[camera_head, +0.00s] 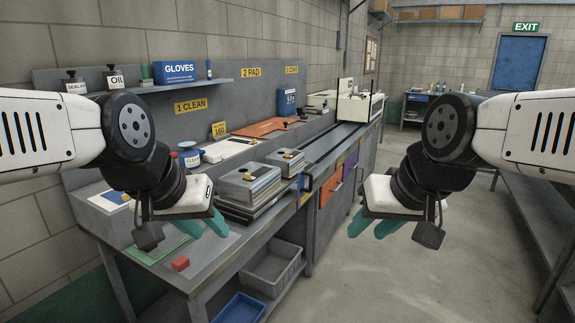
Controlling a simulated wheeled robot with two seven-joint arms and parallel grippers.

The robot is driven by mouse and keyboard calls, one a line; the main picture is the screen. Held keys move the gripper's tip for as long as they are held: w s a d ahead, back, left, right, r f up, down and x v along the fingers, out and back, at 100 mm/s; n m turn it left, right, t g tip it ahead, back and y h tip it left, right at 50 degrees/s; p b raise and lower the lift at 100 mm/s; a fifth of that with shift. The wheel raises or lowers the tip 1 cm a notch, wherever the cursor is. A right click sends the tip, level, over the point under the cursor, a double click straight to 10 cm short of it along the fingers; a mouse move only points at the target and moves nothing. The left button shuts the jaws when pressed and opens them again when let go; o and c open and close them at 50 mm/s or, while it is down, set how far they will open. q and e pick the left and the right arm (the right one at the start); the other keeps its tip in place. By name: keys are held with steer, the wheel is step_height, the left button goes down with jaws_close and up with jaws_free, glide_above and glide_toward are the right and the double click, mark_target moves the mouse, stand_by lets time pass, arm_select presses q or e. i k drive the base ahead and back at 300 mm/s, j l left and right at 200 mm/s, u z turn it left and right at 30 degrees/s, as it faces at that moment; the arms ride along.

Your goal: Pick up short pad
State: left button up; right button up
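I cannot tell for sure which item is the short pad. A "2 PAD" sign (251,72) is on the wall panel, and a flat orange piece (262,128) lies on the bench below it.
Grey metal plates with knobs (248,184) are stacked on the bench right of my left gripper. A grey bin (271,270) and a blue tray (240,308) sit below. The bench (215,270) runs away to the back. The floor (400,275) at right is clear.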

mark_target(292, 153)
steer(key=i+l+u, duration=0.1)
steer(key=u, duration=0.35)
steer(key=i+l+u, duration=0.7)
steer(key=i+l, duration=0.15)
steer(key=l, duration=0.2)
steer(key=i+l+u, duration=0.1)
steer(key=l, duration=0.25)
steer(key=i+l, duration=0.15)
steer(key=l, duration=0.15)
steer(key=i+l, duration=0.15)
steer(key=l, duration=0.2)
steer(key=i+l+u, duration=0.1)
steer(key=l, duration=0.25)
steer(key=i+l, duration=0.15)
steer(key=l, duration=0.25)
